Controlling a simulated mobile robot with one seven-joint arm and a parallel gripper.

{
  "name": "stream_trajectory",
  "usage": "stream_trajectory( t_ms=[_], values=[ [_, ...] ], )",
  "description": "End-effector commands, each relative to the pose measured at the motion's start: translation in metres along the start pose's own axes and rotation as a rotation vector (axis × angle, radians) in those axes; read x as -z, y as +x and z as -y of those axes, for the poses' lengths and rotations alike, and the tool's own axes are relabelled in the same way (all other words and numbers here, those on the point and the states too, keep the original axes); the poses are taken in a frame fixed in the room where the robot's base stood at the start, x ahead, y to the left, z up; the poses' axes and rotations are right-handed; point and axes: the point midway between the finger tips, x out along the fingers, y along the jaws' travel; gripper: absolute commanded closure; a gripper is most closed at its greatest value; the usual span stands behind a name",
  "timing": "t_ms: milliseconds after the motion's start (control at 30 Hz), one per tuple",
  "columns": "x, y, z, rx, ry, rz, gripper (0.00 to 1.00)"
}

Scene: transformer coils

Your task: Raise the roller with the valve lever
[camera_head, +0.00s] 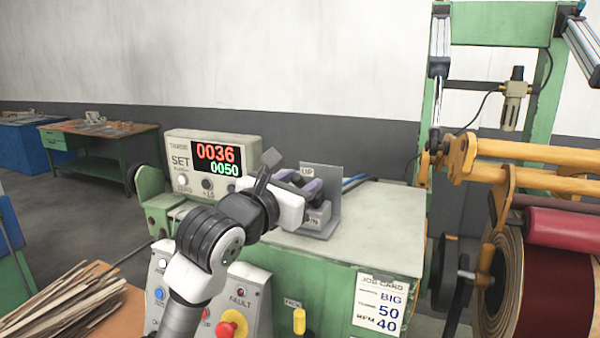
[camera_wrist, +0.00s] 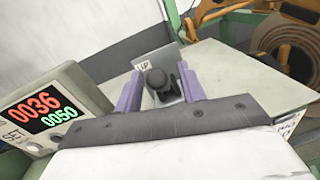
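The valve lever (camera_wrist: 156,78) shows in the wrist view as a dark round knob in front of a grey upright plate marked UP (camera_wrist: 158,59). My gripper (camera_wrist: 161,73) is open, with one purple finger on each side of the knob and gaps visible between them. In the head view my gripper (camera_head: 303,189) is at the grey plate (camera_head: 327,190) on the bench top, and it hides most of the lever. The red roller (camera_head: 565,228) lies at the right, by the dark red wound coil (camera_head: 550,290). I cannot tell whether they touch.
A counter box (camera_head: 213,160) reading 0036 and 0050 stands left of the plate. The green bench (camera_head: 385,225) has a clear top to the right. A control panel (camera_head: 245,310) with buttons is below my arm. Yellow machine arms (camera_head: 520,165) are at the right.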

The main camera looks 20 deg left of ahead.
Motion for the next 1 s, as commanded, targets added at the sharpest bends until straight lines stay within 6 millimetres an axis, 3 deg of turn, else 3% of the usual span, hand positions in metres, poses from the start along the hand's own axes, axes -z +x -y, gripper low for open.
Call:
stream_trajectory(
  t_ms=[367,667,1000],
  values=[
    [0.0004,0.0059,0.0002,0.000,0.001,0.001,0.60],
    [0.0002,0.0056,0.0002,0.000,0.001,0.001,1.00],
    [-0.0006,0.0060,0.0001,0.001,0.001,-0.006,1.00]
  ],
)
